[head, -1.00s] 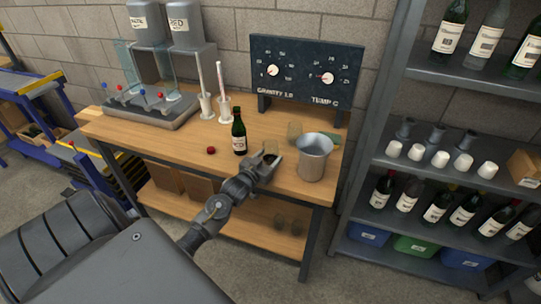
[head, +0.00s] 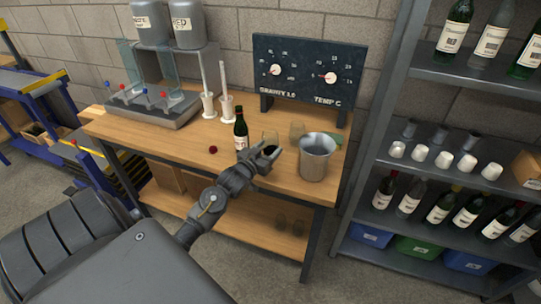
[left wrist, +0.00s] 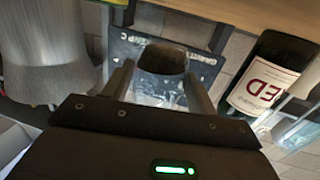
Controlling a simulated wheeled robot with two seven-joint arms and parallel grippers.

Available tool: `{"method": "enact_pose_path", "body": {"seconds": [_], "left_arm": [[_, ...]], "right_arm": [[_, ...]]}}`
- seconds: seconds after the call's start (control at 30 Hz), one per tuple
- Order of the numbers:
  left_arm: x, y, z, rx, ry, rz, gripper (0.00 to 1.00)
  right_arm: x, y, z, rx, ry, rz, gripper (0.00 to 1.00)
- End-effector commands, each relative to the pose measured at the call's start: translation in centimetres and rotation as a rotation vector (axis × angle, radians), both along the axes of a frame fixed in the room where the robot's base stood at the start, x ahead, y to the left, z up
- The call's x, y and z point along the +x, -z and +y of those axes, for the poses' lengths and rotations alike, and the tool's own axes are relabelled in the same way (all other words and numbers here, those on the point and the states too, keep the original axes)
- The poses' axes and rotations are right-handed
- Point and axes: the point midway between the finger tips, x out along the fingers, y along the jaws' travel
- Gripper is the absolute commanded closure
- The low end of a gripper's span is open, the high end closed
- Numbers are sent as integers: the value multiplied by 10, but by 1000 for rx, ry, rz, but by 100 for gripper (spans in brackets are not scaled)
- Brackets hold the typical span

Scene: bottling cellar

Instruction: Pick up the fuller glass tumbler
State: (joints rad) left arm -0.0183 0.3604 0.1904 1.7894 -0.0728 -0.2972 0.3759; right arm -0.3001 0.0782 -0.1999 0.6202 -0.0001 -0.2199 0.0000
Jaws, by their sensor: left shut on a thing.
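My left gripper (head: 268,151) is shut on a clear glass tumbler (head: 270,137) with dark liquid in its lower part. In the left wrist view this tumbler (left wrist: 163,62) sits between the two fingers, its dark liquid towards the picture's top. The head view does not make clear whether its base is off the bench. A second glass tumbler (head: 297,130) stands on the bench behind and to the right; it looks paler, with little or no dark liquid visible. My right gripper is not in view.
A dark wine bottle (head: 240,130) stands just left of the gripper, and a metal bucket (head: 316,158) just right. A red cap (head: 213,150) lies on the wooden bench (head: 180,140). A gauge board (head: 308,78) stands behind. The bench's front left is fairly clear.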

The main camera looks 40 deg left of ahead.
Motion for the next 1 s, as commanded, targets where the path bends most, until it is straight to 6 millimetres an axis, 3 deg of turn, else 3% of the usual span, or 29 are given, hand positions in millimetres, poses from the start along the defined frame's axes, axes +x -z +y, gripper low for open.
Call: {"method": "enact_pose_path", "body": {"seconds": [0.43,1.0], "left_arm": [[-32,-53,27,4,2,-1,68],[-79,-78,69,3,1,0,68]], "right_arm": [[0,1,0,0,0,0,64],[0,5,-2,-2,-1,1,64]]}}
